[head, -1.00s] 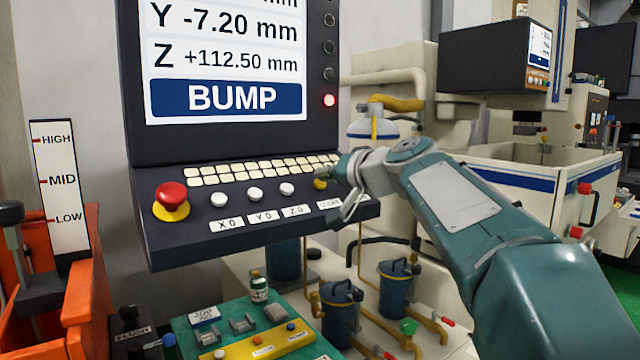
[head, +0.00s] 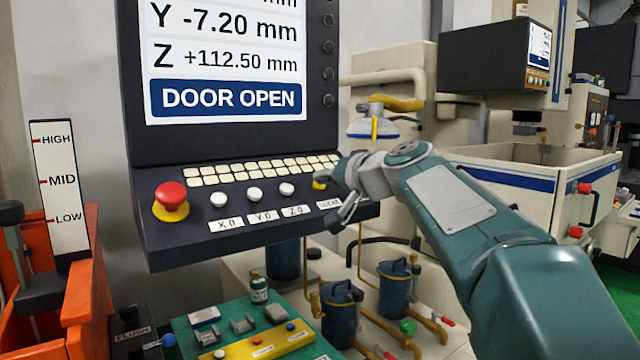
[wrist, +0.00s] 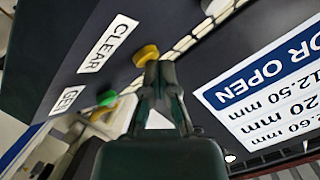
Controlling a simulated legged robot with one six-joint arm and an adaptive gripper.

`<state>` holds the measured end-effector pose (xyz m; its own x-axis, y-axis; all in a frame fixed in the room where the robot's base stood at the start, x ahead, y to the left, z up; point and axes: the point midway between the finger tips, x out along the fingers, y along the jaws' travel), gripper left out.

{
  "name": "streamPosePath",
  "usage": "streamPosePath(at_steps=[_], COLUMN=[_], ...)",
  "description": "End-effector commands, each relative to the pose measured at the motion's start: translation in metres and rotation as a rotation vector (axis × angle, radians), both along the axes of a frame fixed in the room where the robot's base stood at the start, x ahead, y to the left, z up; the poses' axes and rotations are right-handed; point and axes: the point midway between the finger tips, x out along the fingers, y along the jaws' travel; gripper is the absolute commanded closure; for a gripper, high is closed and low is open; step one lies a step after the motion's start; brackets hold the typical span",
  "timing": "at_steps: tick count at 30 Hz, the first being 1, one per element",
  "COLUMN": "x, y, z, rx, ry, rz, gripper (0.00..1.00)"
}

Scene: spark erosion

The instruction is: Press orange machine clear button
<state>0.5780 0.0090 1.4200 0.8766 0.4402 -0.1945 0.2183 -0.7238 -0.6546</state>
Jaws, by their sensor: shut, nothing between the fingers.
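A yellow-orange button (head: 319,184) sits at the right end of the button row on the dark control panel (head: 180,236). It also shows in the wrist view (wrist: 146,52). A white label reading CLEAR (wrist: 107,43) lies beside it. My gripper (wrist: 158,68) is shut and empty, its fingertips right at the button's edge in the wrist view; whether they touch it I cannot tell. In the head view my gripper (head: 332,178) partly covers the button's right side. The screen (head: 228,97) reads DOOR OPEN.
A red emergency knob (head: 171,195) and white buttons for X 0, Y 0 and Z 0 share the panel. A green button (wrist: 107,97) is close by in the wrist view. Orange parts (head: 85,300) stand at left, and a green mat (head: 195,335) lies below.

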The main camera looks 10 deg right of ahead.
Motion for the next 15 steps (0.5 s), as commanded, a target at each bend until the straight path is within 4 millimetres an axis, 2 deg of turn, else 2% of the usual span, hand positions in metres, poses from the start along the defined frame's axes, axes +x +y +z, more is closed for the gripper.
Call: streamPosePath(at_steps=[15], x=[-0.008], y=[-0.003], z=[0.014], rx=[0.000], ry=[0.001], rz=[0.001], gripper=[1.00])
